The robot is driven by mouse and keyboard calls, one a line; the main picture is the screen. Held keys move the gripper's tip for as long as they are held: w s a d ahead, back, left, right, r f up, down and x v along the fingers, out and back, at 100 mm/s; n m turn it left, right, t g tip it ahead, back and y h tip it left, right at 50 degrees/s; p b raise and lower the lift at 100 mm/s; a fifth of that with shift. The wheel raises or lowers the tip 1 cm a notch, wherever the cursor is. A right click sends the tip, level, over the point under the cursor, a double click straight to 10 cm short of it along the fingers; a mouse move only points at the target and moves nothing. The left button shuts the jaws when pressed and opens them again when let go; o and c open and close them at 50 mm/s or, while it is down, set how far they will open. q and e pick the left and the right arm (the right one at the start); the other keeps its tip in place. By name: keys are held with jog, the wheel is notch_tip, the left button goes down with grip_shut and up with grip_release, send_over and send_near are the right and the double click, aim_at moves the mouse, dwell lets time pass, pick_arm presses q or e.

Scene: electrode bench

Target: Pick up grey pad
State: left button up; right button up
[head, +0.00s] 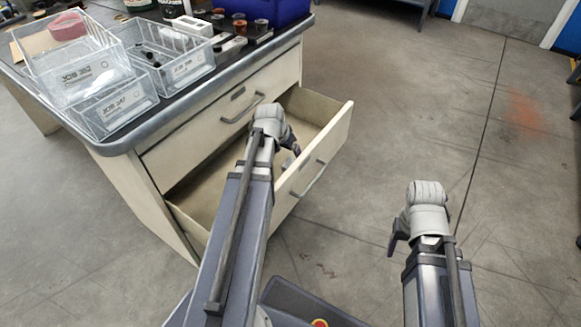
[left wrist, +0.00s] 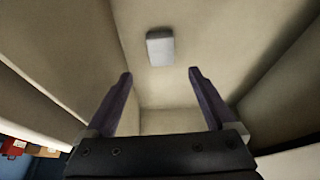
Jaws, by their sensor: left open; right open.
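The grey pad (left wrist: 160,48) is a small light-grey block lying on the beige floor of the open drawer (head: 327,148). In the left wrist view it lies just beyond my left gripper (left wrist: 160,74), roughly centred between the two dark fingertips. The fingers are apart with nothing between them. In the head view my left gripper (head: 292,147) reaches down into the drawer, partly hidden by its own wrist. My right gripper (head: 395,240) is open over the floor to the right, away from the drawer, and mostly hidden behind its wrist.
The drawer walls rise around my left gripper. The concrete floor (head: 400,110) to the right is clear.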

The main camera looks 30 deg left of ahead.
aim_at(293, 160)
pick_arm(q)
jog(key=shift+w+b+x, duration=0.2)
jog(key=shift+b+x, duration=3.05)
jog(key=shift+x, duration=0.6)
jog(key=shift+a+r, duration=0.15)
jog(key=c, duration=1.4)
jog(key=shift+r, duration=0.1)
notch_tip(293, 160, up, 10)
jog(key=p, duration=1)
